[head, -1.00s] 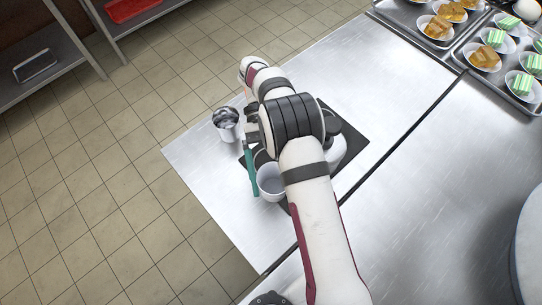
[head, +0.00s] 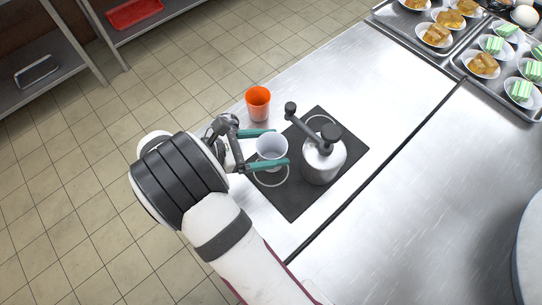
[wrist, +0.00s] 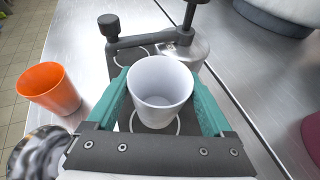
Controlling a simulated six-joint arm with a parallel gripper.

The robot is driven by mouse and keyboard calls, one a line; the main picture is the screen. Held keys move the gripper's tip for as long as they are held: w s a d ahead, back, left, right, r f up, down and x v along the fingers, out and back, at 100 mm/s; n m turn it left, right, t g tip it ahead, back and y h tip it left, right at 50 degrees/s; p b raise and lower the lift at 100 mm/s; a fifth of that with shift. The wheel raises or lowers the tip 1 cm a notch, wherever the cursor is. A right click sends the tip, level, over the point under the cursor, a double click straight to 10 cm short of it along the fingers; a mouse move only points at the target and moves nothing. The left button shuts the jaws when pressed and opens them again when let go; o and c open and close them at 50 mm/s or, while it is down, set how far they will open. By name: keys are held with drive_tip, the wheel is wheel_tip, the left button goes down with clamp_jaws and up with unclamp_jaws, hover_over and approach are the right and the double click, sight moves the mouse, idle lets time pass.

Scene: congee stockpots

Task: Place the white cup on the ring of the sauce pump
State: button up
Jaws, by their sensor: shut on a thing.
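The white cup (head: 271,146) is upright between the teal fingers of my gripper (head: 281,147), which is shut on it. In the wrist view the cup (wrist: 160,82) fills the space between the fingers (wrist: 160,98). The sauce pump (head: 323,162), a metal pot with a dark pump head and spout, stands on a black mat (head: 296,202) just right of the cup. A thin pale ring (head: 268,185) on the mat shows partly below the cup; the cup hides the rest. I cannot tell whether the cup's base touches the mat. Another ring (head: 318,116) lies at the mat's far side.
An orange cup (head: 258,103) stands on the steel counter (head: 370,70), beyond my gripper. Trays (head: 388,17) of small dishes sit at the far right. The counter's left edge drops to a tiled floor. The counter beyond the mat is clear.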

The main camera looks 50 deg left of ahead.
sight(269, 156)
wheel_tip(269, 156, down, 4)
drive_tip(key=shift+f, duration=0.1)
drive_tip(key=o, duration=1.1)
drive_tip(key=shift+f, duration=0.1)
drive_tip(key=shift+s+r, duration=0.15)
drive_tip(key=shift+r, duration=0.05)
drive_tip(key=v, duration=1.1)
drive_tip(key=shift+s+a+r, duration=0.15)
drive_tip(key=shift+s+a, duration=0.05)
